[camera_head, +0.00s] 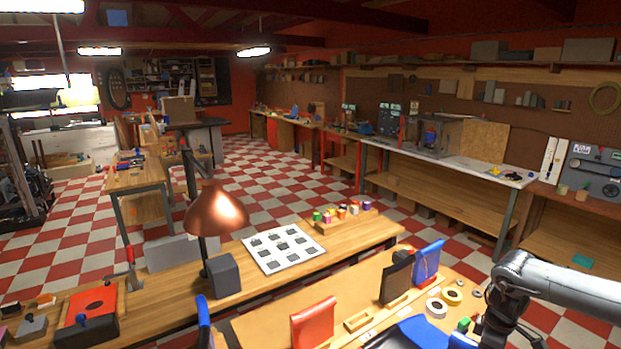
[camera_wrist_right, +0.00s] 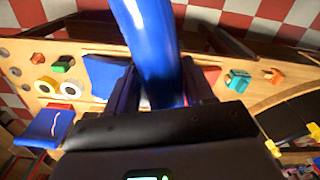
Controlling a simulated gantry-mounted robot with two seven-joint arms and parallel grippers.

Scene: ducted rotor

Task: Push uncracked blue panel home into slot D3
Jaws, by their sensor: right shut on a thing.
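My right gripper (camera_wrist_right: 160,98) is shut on a smooth blue panel (camera_wrist_right: 150,42), which stands up between the dark fingers in the right wrist view. No crack shows on its visible face. In the head view my right gripper (camera_head: 494,332) is at the bottom right, its fingertips hard to make out. Another blue panel (camera_head: 428,262) with a pale crack line stands at the far right of the wooden rack; it also shows in the right wrist view (camera_wrist_right: 44,127). The slot labels cannot be read, so I cannot tell which is D3. My left gripper is out of view.
A black panel (camera_head: 396,280) and a red panel (camera_head: 313,323) stand on the rack, with a bare wooden holder (camera_head: 358,322) between them. Tape rolls (camera_head: 436,307) and a green block (camera_head: 463,324) lie to the right. A copper lamp (camera_head: 216,210) stands behind.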

